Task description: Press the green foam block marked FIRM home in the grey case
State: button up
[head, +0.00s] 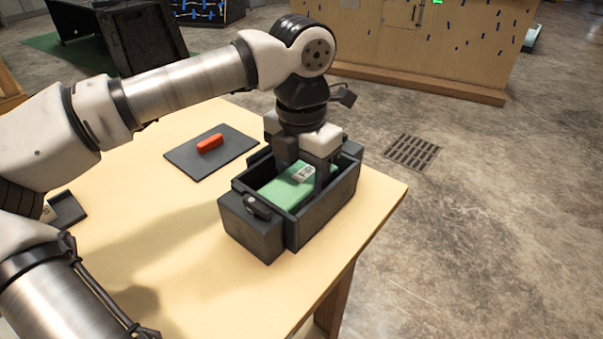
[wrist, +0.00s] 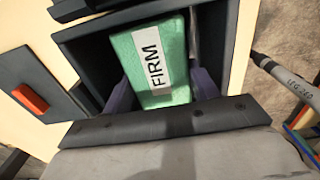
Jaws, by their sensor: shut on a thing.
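The green foam block (head: 285,189) lies inside the dark grey case (head: 310,223) on the table. In the wrist view the block (wrist: 172,97) shows its white FIRM label, and the case wall (wrist: 232,50) surrounds it. My gripper (head: 304,172) points down into the case and is shut on the block, with a finger on either side of it. In the wrist view the fingers (wrist: 162,93) show along the block's left and right sides. The block's underside is hidden, so I cannot tell whether it touches the case floor.
A red block (head: 210,143) lies on a dark mat (head: 186,157) to the left of the case. The pale wooden table (head: 150,235) is clear in front. The case stands near the table's right edge. A floor drain (head: 413,152) lies beyond.

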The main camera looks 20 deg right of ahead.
jog(key=o, duration=1)
notch_tip(320, 180, up, 14)
jog(key=p, duration=0.1)
